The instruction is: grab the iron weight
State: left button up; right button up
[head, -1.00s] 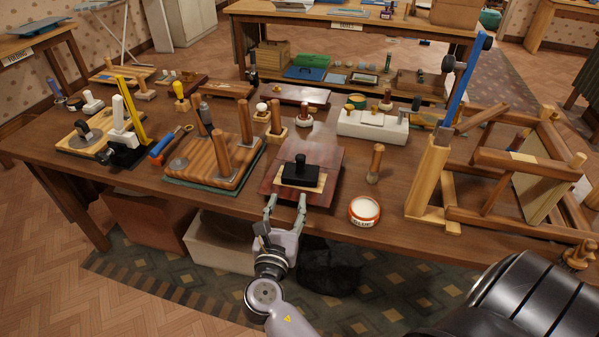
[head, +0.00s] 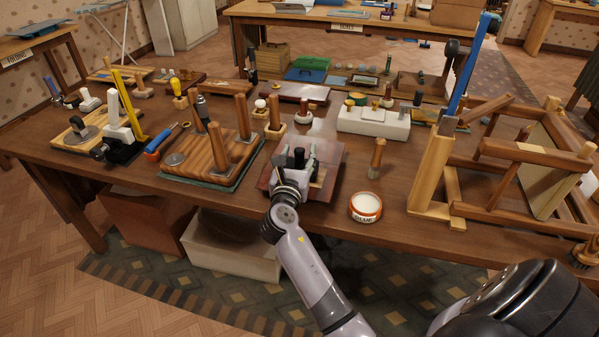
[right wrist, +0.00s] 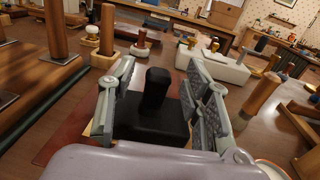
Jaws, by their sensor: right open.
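The iron weight, a black block with an upright black knob, shows in the right wrist view (right wrist: 153,112) between the fingers of my right gripper. In the head view its knob (head: 299,156) shows, while most of the block is hidden behind my gripper. It sits on a light wooden piece on a dark red board (head: 331,156) on the workbench. My right gripper (head: 297,162) is open, with one finger on each side of the weight; it also shows in the right wrist view (right wrist: 160,105). I cannot tell if the fingers touch it. My left gripper is not in view.
A glue tin (head: 365,207) and a wooden peg (head: 376,158) stand right of the board. A pegged wooden block (head: 197,160) stands to the left. A white block (head: 373,122) is behind. A wooden frame (head: 450,180) fills the bench's right side.

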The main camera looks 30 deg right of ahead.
jog(key=shift+x, duration=1.2)
jog(key=shift+a, duration=0.1)
jog(key=shift+f, duration=0.1)
grip_shut()
